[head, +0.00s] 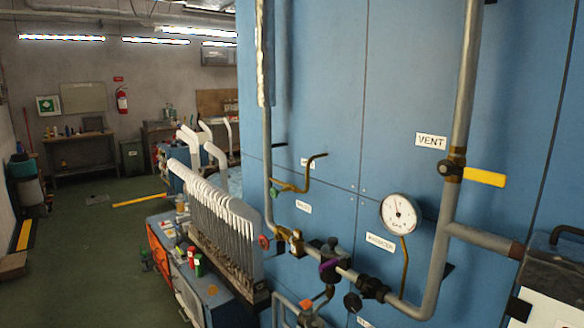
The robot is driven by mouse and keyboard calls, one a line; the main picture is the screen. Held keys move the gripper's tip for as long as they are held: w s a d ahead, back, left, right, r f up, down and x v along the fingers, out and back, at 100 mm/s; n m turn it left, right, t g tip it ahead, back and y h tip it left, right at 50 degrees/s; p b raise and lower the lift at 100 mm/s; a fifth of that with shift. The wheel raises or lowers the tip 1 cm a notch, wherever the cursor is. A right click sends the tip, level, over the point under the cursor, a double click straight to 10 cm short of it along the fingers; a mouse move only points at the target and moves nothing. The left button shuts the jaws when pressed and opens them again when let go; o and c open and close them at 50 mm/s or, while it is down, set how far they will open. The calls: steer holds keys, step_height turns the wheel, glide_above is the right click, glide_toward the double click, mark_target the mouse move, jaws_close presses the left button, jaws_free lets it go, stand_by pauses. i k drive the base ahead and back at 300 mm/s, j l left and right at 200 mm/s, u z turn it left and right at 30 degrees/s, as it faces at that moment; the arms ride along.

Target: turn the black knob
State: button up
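A round black knob (352,301) sits low on the pipework in front of the blue panel. It is beside a black fitting (372,288) on the grey pipe. Up and to its left is a purple-banded valve (330,268) with a black top (331,244); I cannot tell which black part the task means. My gripper is not in view, so its place relative to the knob does not show.
A pressure gauge (399,213) and a yellow lever (484,177) by the VENT label (431,142) stick out nearby. A brass valve (296,242) and red handwheel (264,242) are left. A rack of metal sock forms (222,225) stands further left. Green floor (80,260) is open.

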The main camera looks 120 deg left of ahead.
mark_target(352, 302)
steer(key=u, duration=3.8)
steer(key=i+l+u, duration=0.1)
steer(key=i+l, duration=0.2)
steer(key=i, duration=0.1)
